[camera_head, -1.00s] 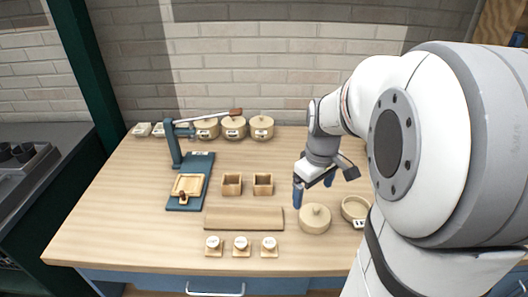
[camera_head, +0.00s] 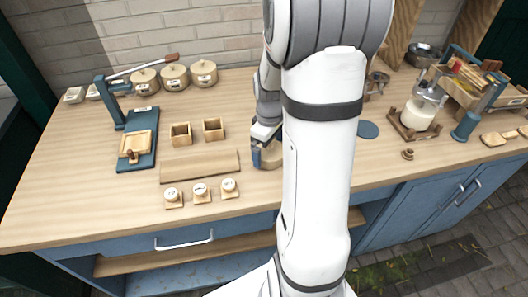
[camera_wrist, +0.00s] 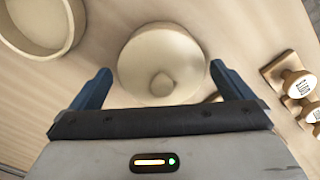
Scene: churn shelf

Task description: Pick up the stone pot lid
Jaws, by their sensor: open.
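The stone pot lid (camera_wrist: 160,48) is a round beige disc with a small knob, lying on the wooden table in the wrist view. My gripper (camera_wrist: 160,70) is open, with one blue finger on each side of the lid. Nothing is gripped, and I cannot tell how high the fingertips are. In the head view my gripper (camera_head: 262,153) is low at the lid (camera_head: 271,157), which is partly hidden by my arm. An open beige pot (camera_wrist: 40,22) stands at the upper left of the wrist view.
Two wooden boxes (camera_head: 214,130), a blue lever press (camera_head: 140,150) and lidded pots (camera_head: 175,77) stand farther back. A milk jar (camera_head: 418,113) stands right. My arm hides the table's middle.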

